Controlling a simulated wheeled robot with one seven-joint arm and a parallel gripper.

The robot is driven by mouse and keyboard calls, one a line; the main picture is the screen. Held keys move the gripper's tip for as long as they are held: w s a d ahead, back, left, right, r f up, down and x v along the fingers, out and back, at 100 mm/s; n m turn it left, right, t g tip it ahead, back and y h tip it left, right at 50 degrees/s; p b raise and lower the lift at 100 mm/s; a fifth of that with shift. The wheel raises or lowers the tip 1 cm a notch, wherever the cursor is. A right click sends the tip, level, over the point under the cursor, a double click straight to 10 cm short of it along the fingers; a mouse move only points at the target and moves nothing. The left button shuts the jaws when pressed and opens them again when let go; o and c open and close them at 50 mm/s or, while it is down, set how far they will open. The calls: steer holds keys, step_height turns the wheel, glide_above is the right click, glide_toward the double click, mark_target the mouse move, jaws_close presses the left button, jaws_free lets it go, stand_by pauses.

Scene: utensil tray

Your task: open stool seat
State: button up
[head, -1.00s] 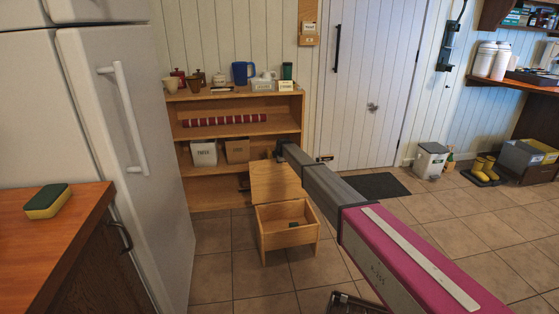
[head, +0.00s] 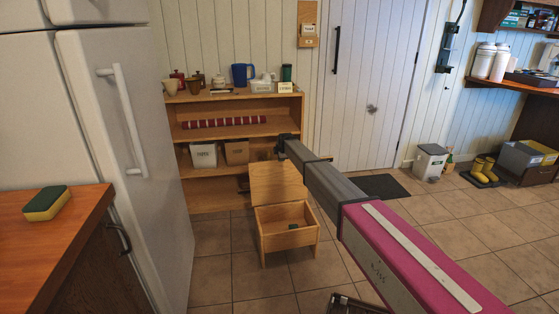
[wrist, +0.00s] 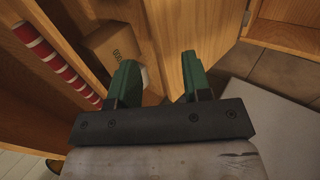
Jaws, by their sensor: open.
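The wooden stool (head: 287,238) stands on the tiled floor in front of the shelf. Its hinged seat (head: 277,184) is raised at the back edge, and the box below is open. A small dark green thing (head: 293,226) lies inside the box. In the wrist view, my gripper (wrist: 156,66) is open, with two green fingers apart and nothing held. A wooden panel that looks like the raised seat (wrist: 190,48) is beyond the fingers, close to the right one; I cannot tell whether they touch. In the head view my gripper's fingers are hard to make out.
The wooden shelf (head: 240,130) with bins and a red striped roll (head: 224,121) is close behind the stool. The fridge (head: 120,150) and an orange-brown counter (head: 80,220) stand on the left. A dark mat (head: 378,186) lies by the door. The floor to the right is mostly clear.

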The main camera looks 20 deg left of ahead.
steer(key=v, duration=0.3)
steer(key=shift+s+r, duration=0.1)
steer(key=s+d+f+m+g+h, duration=0.15)
steer(key=s+d+m, duration=0.3)
steer(key=d, duration=0.95)
steer(key=s+d+f+m+h, duration=0.1)
steer(key=s+d+f+m, duration=0.35)
steer(key=d, duration=0.85)
steer(key=s+d+m+g+h, duration=0.1)
steer(key=s+d+m, duration=0.35)
steer(key=d, duration=0.95)
steer(key=s+d+m+g, duration=0.2)
steer(key=s+d+m, duration=0.3)
steer(key=s+d, duration=0.8)
steer(key=s+d+m+g, duration=0.1)
steer(key=s+d+m, duration=0.5)
steer(key=s+d, duration=0.7)
steer(key=s+h, duration=0.1)
steer(key=s, duration=0.4)
steer(key=shift+d+f+g, duration=0.2)
steer(key=shift+d+g, duration=0.15)
steer(key=shift+s+m, duration=0.1)
steer(key=shift+m, duration=0.15)
